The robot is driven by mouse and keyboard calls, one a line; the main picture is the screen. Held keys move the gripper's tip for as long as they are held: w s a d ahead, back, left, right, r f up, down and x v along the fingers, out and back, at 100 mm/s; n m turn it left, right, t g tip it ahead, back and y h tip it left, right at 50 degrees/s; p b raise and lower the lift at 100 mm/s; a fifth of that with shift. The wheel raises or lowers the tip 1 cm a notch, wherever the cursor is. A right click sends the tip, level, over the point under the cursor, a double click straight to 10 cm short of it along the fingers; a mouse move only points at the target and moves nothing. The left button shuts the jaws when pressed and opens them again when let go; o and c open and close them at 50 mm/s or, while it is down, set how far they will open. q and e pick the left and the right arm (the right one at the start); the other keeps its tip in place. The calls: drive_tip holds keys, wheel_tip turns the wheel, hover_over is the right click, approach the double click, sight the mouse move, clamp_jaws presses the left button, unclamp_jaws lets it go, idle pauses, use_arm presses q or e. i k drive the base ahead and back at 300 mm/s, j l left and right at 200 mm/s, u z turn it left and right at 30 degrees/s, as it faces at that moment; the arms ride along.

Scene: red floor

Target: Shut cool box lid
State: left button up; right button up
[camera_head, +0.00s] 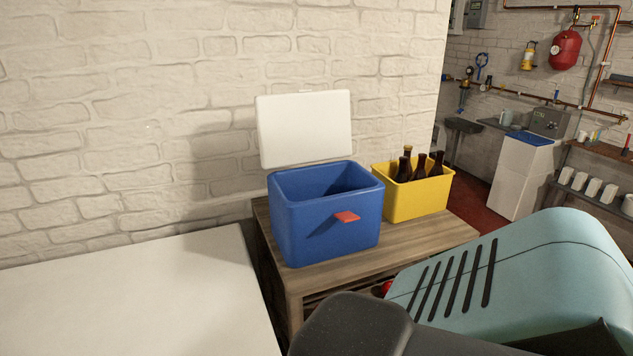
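The blue cool box (327,222) stands on a wooden table, a little right of the middle of the head view. Its white lid (304,129) is open and stands upright behind the box, close to the brick wall. A red tab (346,217) sticks out from the front of the box. The inside looks dark, and its floor is hidden by the front wall. Neither of my grippers shows in this view.
A yellow crate (420,200) with several dark bottles (419,168) stands right of the box on the wooden table (425,235). A white surface (130,300) lies at left. A large teal part with dark slots and a dark grey part fill the lower right.

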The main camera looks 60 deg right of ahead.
sight(303, 127)
drive_tip(key=z, duration=1.85)
drive_tip(key=i+l+z, duration=0.3)
drive_tip(key=i+l, duration=1.15)
drive_tip(key=i, duration=0.1)
